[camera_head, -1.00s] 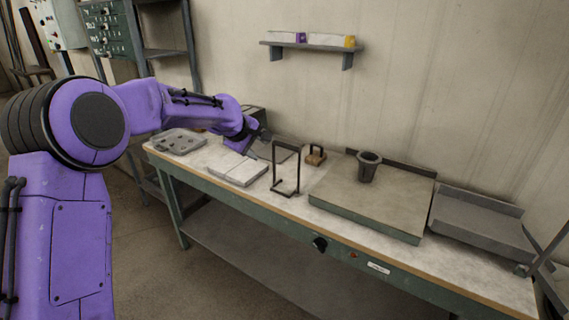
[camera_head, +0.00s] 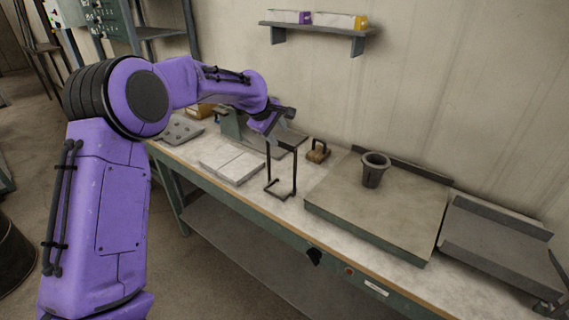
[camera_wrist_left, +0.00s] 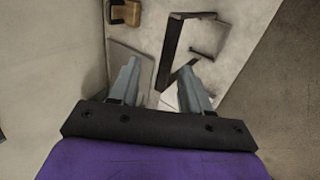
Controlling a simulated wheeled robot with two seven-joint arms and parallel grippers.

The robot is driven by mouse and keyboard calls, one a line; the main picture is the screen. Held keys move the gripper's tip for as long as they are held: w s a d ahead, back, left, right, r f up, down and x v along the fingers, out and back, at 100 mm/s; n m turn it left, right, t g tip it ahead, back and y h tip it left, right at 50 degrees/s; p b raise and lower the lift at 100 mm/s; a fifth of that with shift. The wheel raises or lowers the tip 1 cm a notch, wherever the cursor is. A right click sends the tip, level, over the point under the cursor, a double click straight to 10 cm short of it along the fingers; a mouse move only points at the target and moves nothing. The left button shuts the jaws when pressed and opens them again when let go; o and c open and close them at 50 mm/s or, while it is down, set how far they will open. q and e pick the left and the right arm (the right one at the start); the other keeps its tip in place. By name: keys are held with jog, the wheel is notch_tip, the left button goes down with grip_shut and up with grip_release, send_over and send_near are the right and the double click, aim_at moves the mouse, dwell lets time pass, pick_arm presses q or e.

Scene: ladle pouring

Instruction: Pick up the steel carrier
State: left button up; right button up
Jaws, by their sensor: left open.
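The steel carrier (camera_head: 295,172) is a thin dark upright frame with a bent foot, standing on the workbench left of a broad raised plate. It also shows in the left wrist view (camera_wrist_left: 172,52), ahead of the fingers. My left gripper (camera_head: 284,138) is at the height of the carrier's top bar, close to it in the head view. In the left wrist view its two grey fingers (camera_wrist_left: 158,75) are spread, with the carrier's near end close to the gap between them. Whether they touch it I cannot tell. My right gripper is not in view.
The raised plate (camera_head: 365,215) bears a dark crucible-like cup (camera_head: 374,171). A small wooden-brown block with a handle (camera_head: 318,152) stands behind the carrier. A pale flat slab (camera_head: 232,165) lies left of it. A grey tray (camera_head: 495,240) is at the right.

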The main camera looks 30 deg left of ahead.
aim_at(280, 143)
pick_arm(q)
jog(key=x, duration=0.2)
jog(key=p+x, duration=0.1)
jog(key=x, duration=0.1)
jog(key=p+x, duration=0.1)
jog(key=x, duration=0.1)
jog(key=shift+s+a+f, duration=0.2)
jog(key=shift+s+f, duration=0.1)
jog(key=shift+f, duration=0.2)
grip_shut()
jog(key=shift+r, duration=0.1)
dwell(0.7)
